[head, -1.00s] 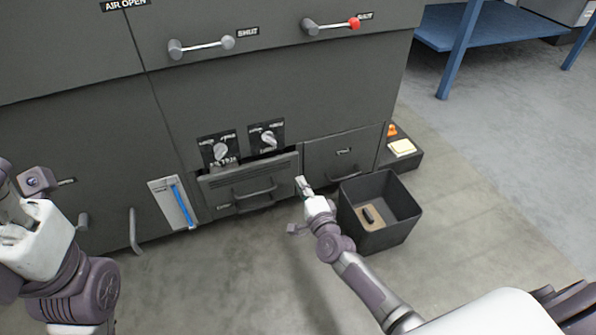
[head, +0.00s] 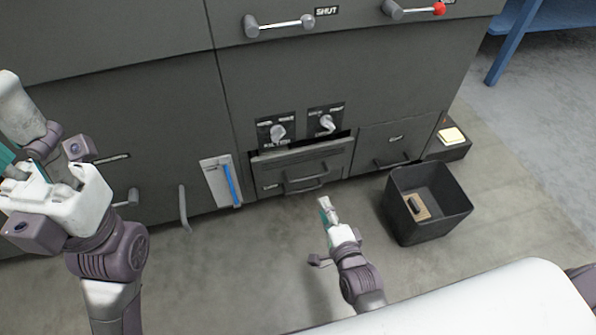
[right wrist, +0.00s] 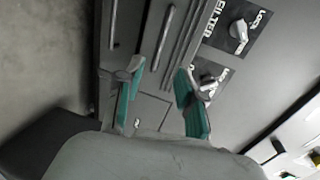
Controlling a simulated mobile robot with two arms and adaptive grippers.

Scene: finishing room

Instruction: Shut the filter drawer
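The filter drawer (head: 335,160) is a dark grey drawer low in the cabinet, with a bar handle (head: 305,180). Its front stands out a little, with a dark gap along its top edge. My right gripper (head: 326,208) is in front of and below the drawer, near its right half, apart from it. In the right wrist view its green-padded fingers (right wrist: 158,88) are spread with nothing between them, and the drawer's handle (right wrist: 164,38) shows beyond. My left gripper (head: 35,172) is raised at the far left, empty, with its pads seemingly apart.
Two dials (head: 278,131) (head: 327,123) sit just above the drawer. A closed-looking drawer (head: 398,145) is to its right. A black open bin (head: 440,222) with a small item inside stands on the floor right of my right gripper. A blue lever (head: 232,185) is at the left.

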